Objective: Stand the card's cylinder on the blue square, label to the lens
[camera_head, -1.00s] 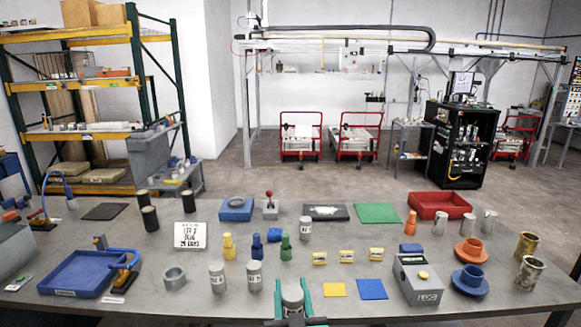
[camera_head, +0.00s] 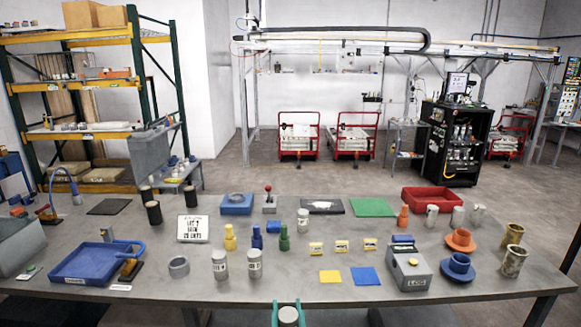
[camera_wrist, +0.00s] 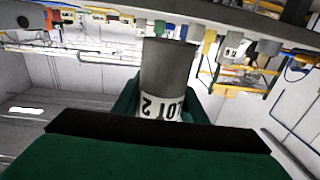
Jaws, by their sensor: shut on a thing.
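My gripper (camera_head: 288,313) is at the bottom of the head view, in front of the table's near edge, its green fingers shut on a grey cylinder (camera_head: 288,316). In the wrist view the cylinder (camera_wrist: 166,70) stands between the fingers, its white label reading LOT 2 upside down in that picture. The label's lower part is hidden by the gripper.
Two similar labelled cylinders (camera_head: 219,264) (camera_head: 255,263) stand left of the squares, another (camera_head: 302,220) behind. A grey LOG box (camera_head: 408,270) stands just right of the blue square. Small yellow blocks (camera_head: 342,246) lie behind the squares. The table front (camera_head: 330,296) is clear.

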